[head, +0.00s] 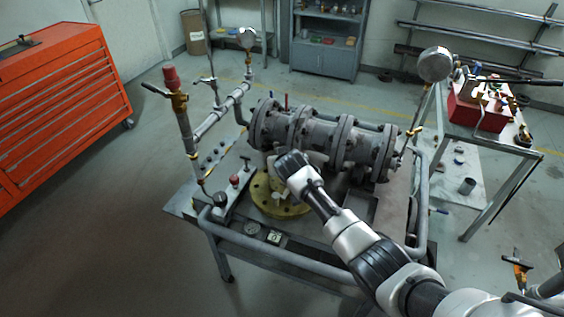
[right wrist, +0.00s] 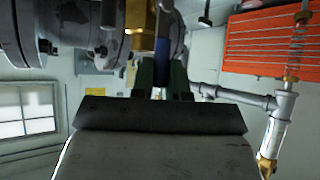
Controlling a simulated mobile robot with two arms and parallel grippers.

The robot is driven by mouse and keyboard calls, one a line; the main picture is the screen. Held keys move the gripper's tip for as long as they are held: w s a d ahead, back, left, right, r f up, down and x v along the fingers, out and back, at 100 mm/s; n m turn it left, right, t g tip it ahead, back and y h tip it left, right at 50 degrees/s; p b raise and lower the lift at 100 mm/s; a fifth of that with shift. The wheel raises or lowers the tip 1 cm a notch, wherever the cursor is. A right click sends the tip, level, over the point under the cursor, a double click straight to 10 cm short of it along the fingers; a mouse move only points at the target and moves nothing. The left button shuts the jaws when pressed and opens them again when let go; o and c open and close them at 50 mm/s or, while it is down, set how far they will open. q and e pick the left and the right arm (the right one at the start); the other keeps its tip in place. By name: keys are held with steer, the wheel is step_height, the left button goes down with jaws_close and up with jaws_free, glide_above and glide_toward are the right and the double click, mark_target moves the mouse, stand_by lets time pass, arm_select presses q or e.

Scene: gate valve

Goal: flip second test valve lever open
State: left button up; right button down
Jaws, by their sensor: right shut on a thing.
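In the right wrist view, my right gripper (right wrist: 162,75) has its two dark green fingers closed on a blue lever handle (right wrist: 162,50). The lever stands beside a brass valve body (right wrist: 140,25). In the head view, my right arm reaches in from the lower right, and its wrist covers the lever and fingers just in front of the grey flanged valve assembly (head: 320,135). A small red lever (head: 286,101) stands up behind that assembly.
The assembly sits on a metal cart (head: 182,209) with a yellow flange (head: 262,198) near my wrist. A pipe with a red-capped valve (head: 176,95) stands at the left, and a round gauge (head: 434,65) at the right. An orange tool cabinet (head: 60,110) stands far left.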

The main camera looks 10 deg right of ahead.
steer(key=c, duration=1.1)
jaws_free()
steer(key=v, duration=1)
steer(key=shift+s+r+b, duration=0.25)
steer(key=shift+s+b, duration=0.05)
steer(key=shift+b, duration=0.1)
